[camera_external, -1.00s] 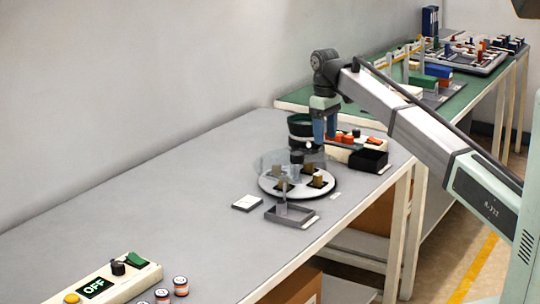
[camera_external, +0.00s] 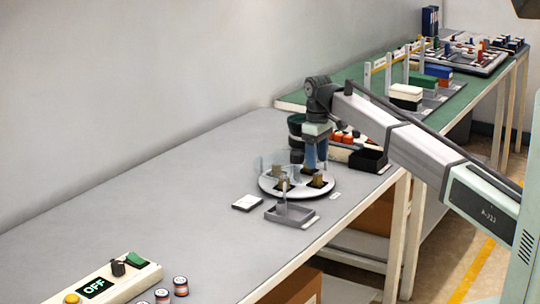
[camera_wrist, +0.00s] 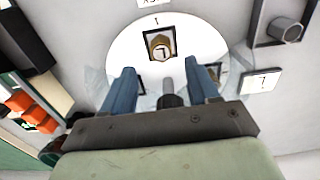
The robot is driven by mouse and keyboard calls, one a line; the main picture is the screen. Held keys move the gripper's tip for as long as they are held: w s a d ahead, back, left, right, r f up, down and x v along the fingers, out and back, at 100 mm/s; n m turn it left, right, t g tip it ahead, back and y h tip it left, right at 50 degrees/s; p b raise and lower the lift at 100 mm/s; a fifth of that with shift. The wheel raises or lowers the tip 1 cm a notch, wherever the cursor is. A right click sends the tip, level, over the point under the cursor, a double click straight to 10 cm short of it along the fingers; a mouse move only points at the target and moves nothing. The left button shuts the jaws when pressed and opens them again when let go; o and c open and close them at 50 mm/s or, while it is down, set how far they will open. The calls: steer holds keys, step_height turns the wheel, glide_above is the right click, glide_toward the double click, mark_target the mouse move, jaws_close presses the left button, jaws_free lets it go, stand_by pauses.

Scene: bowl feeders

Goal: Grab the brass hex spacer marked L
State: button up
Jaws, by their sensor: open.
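A brass hex spacer (camera_wrist: 160,47) stands on a black square pad on the white round disc (camera_wrist: 128,50). Its end carries a dark mark that looks like an L turned upside down. My gripper (camera_wrist: 161,70) is open and empty, its two blue fingers apart; the spacer appears beyond the fingertips, roughly centred between them. In the external view my gripper (camera_external: 316,168) hangs low over the right part of the disc (camera_external: 268,186). Several brass pieces stand on the disc there, but their marks are too small to read.
A clear guard and a grey post (camera_wrist: 167,80) stand at the disc. A grey tray (camera_external: 290,214) with a post sits in front and a white card (camera_external: 247,202) to the left. A black bin (camera_external: 368,159) is at right. The table's left is mostly clear.

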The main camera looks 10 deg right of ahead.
mark_target(317, 174)
steer(key=f, duration=0.5)
steer(key=shift+s, duration=0.25)
steer(key=shift+r, duration=0.1)
jaws_close()
